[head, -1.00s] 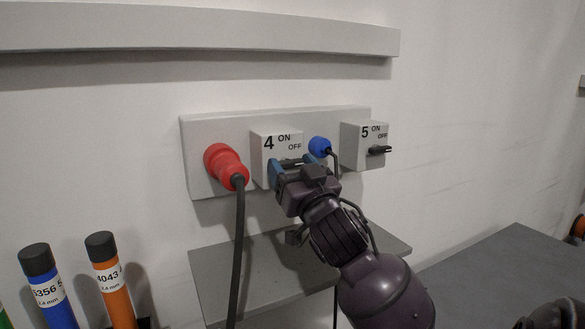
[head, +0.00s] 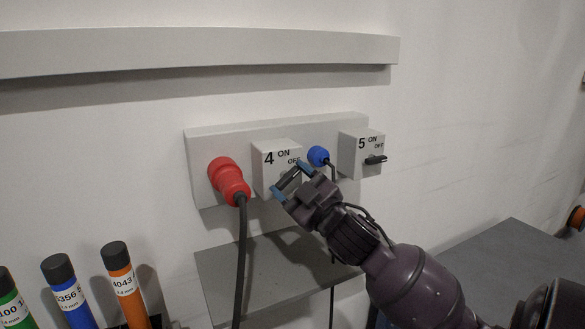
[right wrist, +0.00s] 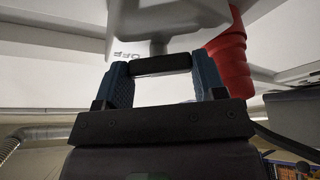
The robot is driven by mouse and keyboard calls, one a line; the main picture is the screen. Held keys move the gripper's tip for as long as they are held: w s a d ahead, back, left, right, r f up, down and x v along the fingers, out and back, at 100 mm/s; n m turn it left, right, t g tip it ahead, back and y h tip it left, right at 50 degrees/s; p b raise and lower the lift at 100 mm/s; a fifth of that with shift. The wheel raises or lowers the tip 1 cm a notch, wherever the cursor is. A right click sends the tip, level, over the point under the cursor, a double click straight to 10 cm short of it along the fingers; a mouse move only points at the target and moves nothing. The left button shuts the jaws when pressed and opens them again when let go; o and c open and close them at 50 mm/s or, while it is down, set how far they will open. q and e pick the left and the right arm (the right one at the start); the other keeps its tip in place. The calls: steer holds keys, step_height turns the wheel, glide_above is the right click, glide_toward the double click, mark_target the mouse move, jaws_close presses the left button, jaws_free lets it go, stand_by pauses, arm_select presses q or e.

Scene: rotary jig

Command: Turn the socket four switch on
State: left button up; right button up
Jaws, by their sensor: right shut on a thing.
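The socket four switch box (head: 262,160) is a pale box marked 4, ON and OFF, on the grey wall panel. Its black handle (head: 289,180) slants from lower left to upper right in the head view. My right gripper (head: 291,181) has its blue fingertips at the two ends of this handle and is shut on it. In the right wrist view the black handle (right wrist: 161,65) spans the gap between the fingers, with its stem running to the box and OFF printed beside it. My left gripper is not in view.
A red plug (head: 226,178) with a hanging cable is left of the box. A blue plug (head: 318,155) is close to its right. The socket five box (head: 349,158) has its handle level. A grey shelf (head: 225,285) is below, with labelled tubes (head: 124,285) at lower left.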

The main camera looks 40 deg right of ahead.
steer(key=n+p, duration=0.1)
steer(key=n, duration=0.1)
steer(key=shift+r+n+g+y, duration=0.1)
steer(key=shift+n+g+y, duration=0.2)
steer(key=shift+y, duration=0.1)
steer(key=shift+n+g+y, duration=0.3)
steer(key=shift+n+y, duration=0.3)
steer(key=shift+n, duration=0.5)
steer(key=n+g, duration=0.1)
steer(key=n, duration=0.3)
steer(key=shift+n+y, duration=0.3)
steer(key=shift+y, duration=0.1)
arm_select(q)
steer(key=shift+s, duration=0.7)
arm_select(e)
steer(key=shift+n+g, duration=0.7)
steer(key=shift+n, duration=0.4)
steer(key=o, duration=0.9)
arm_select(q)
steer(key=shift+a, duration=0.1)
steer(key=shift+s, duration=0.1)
arm_select(e)
steer(key=shift+d, duration=0.1)
